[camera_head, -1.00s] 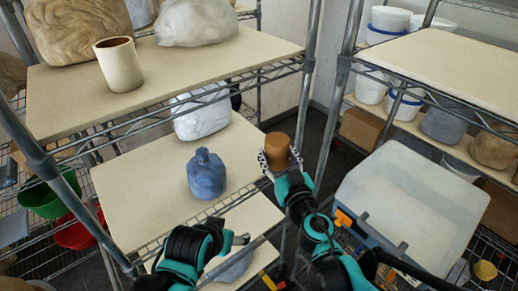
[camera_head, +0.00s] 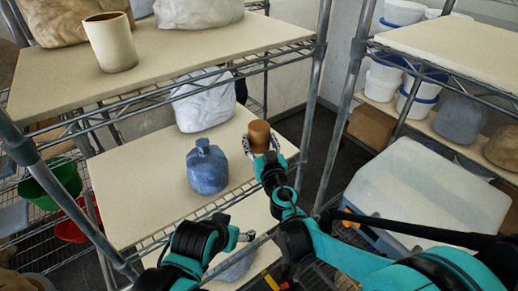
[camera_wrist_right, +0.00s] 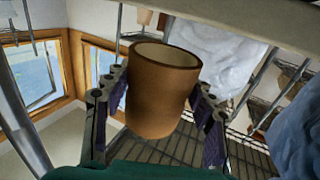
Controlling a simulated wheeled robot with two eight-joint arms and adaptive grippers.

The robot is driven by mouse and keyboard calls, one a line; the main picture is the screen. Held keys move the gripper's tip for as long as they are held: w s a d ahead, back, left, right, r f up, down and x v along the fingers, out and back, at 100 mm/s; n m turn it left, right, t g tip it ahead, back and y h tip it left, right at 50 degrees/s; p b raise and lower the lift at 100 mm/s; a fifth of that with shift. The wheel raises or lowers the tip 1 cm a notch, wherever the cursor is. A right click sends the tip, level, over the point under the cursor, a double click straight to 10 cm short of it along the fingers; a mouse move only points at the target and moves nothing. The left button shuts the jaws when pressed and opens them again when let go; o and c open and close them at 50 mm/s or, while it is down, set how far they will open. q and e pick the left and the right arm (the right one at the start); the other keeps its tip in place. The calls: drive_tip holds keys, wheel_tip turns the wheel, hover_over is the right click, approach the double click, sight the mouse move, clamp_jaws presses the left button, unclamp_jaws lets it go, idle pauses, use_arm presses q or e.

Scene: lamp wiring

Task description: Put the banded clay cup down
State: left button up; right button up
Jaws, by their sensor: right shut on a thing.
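The brown clay cup (camera_head: 259,136) is upright in my right gripper (camera_head: 262,143), over the right part of the middle shelf board (camera_head: 125,185) in the head view. In the right wrist view the cup (camera_wrist_right: 162,92) has a pale inside and stands between the two fingers of the gripper (camera_wrist_right: 158,110), which are shut on it. I cannot make out clear bands on it. Whether its base touches the board is hidden. My left gripper (camera_head: 246,237) is low in front of the shelf, away from the cup; its fingers are too small to read.
A blue jug (camera_head: 207,168) stands left of the cup, with a white wrapped lump (camera_head: 203,102) behind. A cream cup (camera_head: 111,43) is on the upper board (camera_head: 200,58). A steel post (camera_head: 318,100) rises to the right. Bare board shows left of the jug.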

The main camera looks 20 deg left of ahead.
sight(261, 152)
wheel_tip(261, 152, down, 3)
drive_tip(key=shift+w+f+b, duration=0.1)
drive_tip(key=shift+f+b, duration=0.1)
drive_tip(key=shift+b, duration=0.35)
drive_tip(key=shift+r, duration=0.15)
drive_tip(key=o, duration=0.9)
drive_tip(key=shift+f, duration=0.25)
drive_tip(key=o, duration=0.5)
drive_tip(key=shift+c, duration=0.2)
drive_tip(key=shift+r, duration=0.1)
drive_tip(key=shift+r, duration=0.1)
